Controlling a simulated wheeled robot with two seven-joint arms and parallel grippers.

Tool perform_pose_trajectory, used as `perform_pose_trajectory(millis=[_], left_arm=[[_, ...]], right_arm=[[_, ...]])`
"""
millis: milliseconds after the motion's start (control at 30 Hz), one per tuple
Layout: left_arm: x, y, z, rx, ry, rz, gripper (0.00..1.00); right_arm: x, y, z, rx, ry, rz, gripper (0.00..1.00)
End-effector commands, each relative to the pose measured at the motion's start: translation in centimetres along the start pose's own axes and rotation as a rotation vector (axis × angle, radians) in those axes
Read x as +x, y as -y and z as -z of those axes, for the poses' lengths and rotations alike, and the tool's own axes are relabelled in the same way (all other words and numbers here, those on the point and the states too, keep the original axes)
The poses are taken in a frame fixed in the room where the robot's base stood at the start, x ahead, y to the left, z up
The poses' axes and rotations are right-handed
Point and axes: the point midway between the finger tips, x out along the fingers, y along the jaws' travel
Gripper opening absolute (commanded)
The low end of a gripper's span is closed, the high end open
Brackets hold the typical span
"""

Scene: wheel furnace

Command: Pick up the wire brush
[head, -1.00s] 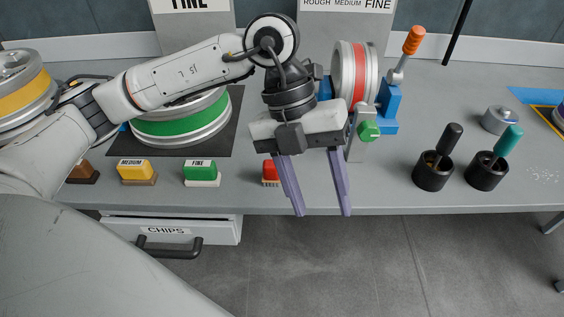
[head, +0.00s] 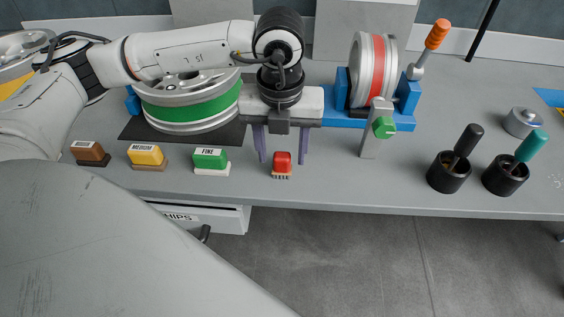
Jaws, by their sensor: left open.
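A small red brush with short copper-coloured bristles (head: 282,163), which looks like the wire brush, stands on the grey workbench (head: 340,190) near its front edge. My left gripper (head: 283,161) is open and points down. Its two purple fingers appear on either side of the brush, with gaps left and right. Nothing is held. Whether the fingertips are level with the brush or behind it, I cannot tell. My right gripper is out of view.
Brown (head: 90,152), yellow (head: 146,156) and green (head: 211,160) blocks stand left. A green-banded wheel (head: 190,115) lies behind them. Right are a red-banded wheel in a blue stand (head: 405,95), a green-knobbed clamp (head: 384,127) and two black cups (head: 448,178) (head: 505,180) with handled tools.

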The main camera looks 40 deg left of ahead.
Motion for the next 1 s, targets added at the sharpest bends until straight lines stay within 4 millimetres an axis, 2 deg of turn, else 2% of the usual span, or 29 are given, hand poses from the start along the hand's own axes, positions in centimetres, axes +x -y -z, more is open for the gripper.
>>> perform_pose_trajectory(millis=[133,367,400,467,667,867,1000], left_arm=[[1.6,-0.1,-0.1,-0.002,0.000,-0.001,0.50],[1.8,0.0,-0.1,-0.002,0.001,0.001,0.50],[1.8,0.0,-0.1,-0.002,0.001,0.001,0.48],[1.8,0.0,-0.1,-0.002,0.001,0.001,0.38],[1.8,0.0,-0.1,-0.002,0.001,0.000,0.04],[1.7,0.0,-0.1,-0.002,0.001,0.001,0.04],[0.8,0.0,-0.3,-0.002,0.002,0.002,0.04]], right_arm=[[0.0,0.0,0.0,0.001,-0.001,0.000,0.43],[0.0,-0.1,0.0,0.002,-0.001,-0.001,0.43],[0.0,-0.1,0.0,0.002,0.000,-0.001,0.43],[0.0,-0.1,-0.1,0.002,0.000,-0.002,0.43],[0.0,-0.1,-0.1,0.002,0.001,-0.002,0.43],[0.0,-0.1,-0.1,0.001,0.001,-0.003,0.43],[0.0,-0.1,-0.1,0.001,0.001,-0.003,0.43]])
